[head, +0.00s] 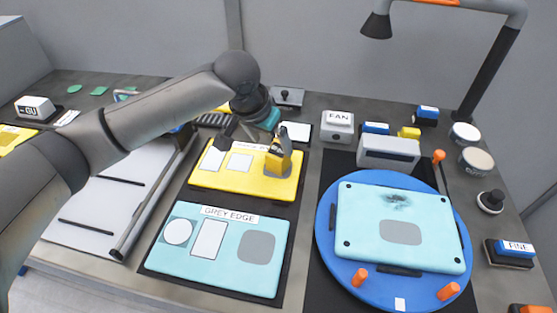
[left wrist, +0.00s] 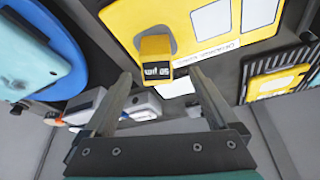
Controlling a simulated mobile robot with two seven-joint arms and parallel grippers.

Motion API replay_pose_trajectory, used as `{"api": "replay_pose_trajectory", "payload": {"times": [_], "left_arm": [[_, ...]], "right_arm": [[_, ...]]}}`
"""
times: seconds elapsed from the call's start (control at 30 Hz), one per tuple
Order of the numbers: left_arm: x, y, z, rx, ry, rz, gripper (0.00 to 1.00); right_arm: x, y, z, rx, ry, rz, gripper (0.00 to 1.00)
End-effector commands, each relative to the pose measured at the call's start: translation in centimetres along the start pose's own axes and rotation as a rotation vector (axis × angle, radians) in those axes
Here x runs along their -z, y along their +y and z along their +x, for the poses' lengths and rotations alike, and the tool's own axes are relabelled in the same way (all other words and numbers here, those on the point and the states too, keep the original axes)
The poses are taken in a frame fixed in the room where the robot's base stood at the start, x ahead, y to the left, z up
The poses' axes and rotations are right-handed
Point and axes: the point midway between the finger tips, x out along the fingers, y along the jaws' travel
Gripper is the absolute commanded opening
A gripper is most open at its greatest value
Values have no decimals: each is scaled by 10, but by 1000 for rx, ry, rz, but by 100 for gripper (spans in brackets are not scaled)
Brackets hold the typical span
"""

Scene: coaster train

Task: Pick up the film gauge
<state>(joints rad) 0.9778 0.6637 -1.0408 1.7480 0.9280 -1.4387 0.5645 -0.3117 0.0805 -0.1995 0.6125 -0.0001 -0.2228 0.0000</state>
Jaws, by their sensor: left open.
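The film gauge is a small yellow block with a dark display reading what looks like "50 µm". It stands on the yellow panel in the head view (head: 277,160) and shows in the left wrist view (left wrist: 155,48). My left gripper (head: 257,142) is open and above the yellow panel, close to the gauge. In the left wrist view the gauge lies just beyond and between the two fingertips (left wrist: 160,76), with nothing gripped. My arm and gripper partly cover the panel's far edge in the head view. My right gripper is not in view.
The yellow panel (head: 205,178) lies behind a pale blue panel (head: 185,257) labelled GREY EDGE. A blue turntable (head: 325,240) with another pale blue panel stands at right. A FAN box (head: 338,127) and small blocks line the back. A metal rail (head: 150,212) runs at left.

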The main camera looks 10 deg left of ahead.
Motion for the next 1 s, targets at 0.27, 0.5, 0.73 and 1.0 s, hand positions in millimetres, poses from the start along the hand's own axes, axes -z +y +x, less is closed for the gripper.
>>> {"api": "replay_pose_trajectory", "payload": {"times": [0.27, 0.5, 0.73, 1.0], "left_arm": [[1, 1, 23, 0, 1, 1, 92], [1, 6, 58, 1, 0, 0, 92], [2, 6, 69, 1, 2, 2, 92], [2, 6, 68, 1, 2, 2, 78]], "right_arm": [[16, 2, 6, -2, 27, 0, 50], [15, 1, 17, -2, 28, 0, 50], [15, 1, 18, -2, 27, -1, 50], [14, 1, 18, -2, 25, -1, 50]]}}
